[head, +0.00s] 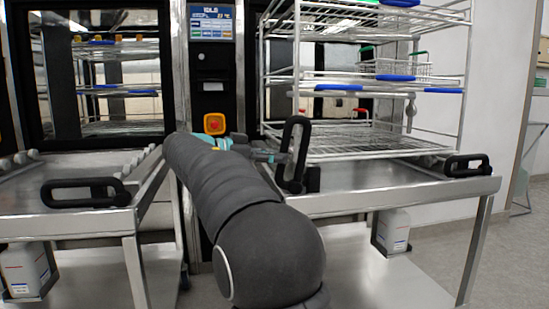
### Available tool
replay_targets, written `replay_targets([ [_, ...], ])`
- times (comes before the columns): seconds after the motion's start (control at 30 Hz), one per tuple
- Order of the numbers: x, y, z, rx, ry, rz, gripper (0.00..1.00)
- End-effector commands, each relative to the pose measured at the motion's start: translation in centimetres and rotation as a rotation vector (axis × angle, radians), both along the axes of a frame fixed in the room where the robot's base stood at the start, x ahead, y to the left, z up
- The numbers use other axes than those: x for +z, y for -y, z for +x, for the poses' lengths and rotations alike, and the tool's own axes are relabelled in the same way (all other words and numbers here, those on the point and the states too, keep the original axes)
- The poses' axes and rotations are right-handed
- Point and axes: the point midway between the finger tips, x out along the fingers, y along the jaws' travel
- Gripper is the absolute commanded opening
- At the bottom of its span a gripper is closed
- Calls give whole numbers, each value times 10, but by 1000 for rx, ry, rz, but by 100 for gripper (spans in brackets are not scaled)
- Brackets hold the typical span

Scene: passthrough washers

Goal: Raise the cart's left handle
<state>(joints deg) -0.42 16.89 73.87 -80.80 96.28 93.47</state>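A steel cart (385,192) stands at the right with a wire rack on it. Its left handle (292,150), a black loop, stands upright, tilted slightly, at the front left corner. Its right handle (468,165) lies low at the front right corner. My arm reaches forward from the bottom middle. My gripper (272,155) is beside the left side of the upright handle, small and partly hidden behind my arm. I cannot tell whether it touches the handle or whether its fingers are open or shut.
A tall wire rack (360,80) with blue clips stands on the right cart. Another cart (60,222) at the left has a lowered black handle (85,192). Washers with glass doors and a control panel (211,60) stand behind. Floor (515,250) is clear at right.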

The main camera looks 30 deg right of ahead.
Motion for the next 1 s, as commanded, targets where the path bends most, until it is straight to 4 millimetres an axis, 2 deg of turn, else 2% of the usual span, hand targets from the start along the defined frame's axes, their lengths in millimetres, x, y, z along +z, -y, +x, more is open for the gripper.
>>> replay_targets([
  [0.03, 0, 0, 0, 1, 0, 0, 43],
  [0.07, 0, 0, 0, 1, 0, 0, 49],
  [0.33, 1, 3, -1, -4, 1, -1, 49],
  [0.47, 1, -2, 0, -2, 1, -2, 49],
  [0.57, 3, -14, 2, -2, 1, -2, 49],
  [1.0, 16, -95, 11, 0, 1, -1, 49],
])
